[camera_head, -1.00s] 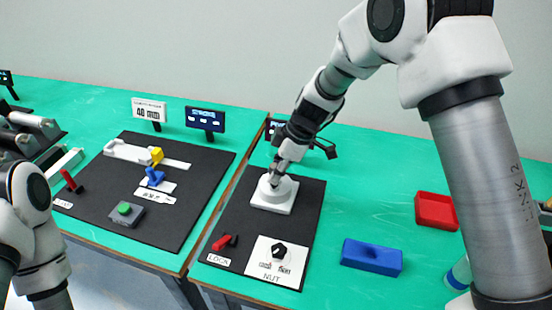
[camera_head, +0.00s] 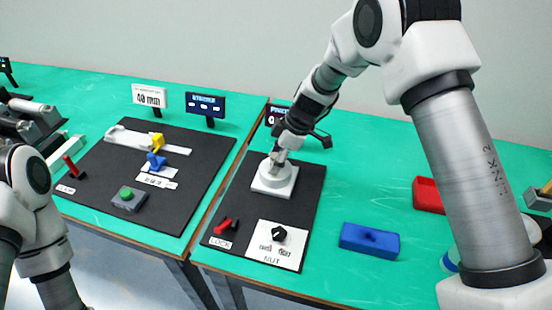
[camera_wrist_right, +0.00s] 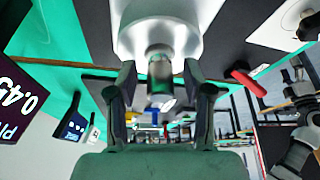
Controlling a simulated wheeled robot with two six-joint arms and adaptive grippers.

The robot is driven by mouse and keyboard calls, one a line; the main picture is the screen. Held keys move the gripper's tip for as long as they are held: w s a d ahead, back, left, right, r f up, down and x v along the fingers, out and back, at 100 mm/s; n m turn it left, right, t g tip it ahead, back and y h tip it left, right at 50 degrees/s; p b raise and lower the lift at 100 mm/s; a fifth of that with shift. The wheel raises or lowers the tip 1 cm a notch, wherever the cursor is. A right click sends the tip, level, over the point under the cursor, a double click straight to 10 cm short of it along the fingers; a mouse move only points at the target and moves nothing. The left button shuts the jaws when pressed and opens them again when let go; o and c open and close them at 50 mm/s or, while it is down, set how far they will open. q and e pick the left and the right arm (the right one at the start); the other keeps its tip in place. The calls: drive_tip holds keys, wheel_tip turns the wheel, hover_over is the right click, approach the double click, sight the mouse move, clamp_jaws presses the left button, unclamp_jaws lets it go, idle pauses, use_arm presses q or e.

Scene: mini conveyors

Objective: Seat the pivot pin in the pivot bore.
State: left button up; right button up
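The white pivot base (camera_head: 274,180), a square block with a round boss, stands on the dark mat of the right station. My right gripper (camera_head: 279,157) is over the boss in the head view.
A red lever (camera_head: 222,226) and a black nut on a white plate (camera_head: 262,246) lie in front of the base. A blue block (camera_head: 369,240) and a red tray (camera_head: 427,194) are to the right. A dark display (camera_wrist_right: 22,103) stands close by the gripper.

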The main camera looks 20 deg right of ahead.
drive_tip(key=b+v, duration=0.1)
drive_tip(key=v, duration=1.1)
drive_tip(key=shift+s, duration=0.1)
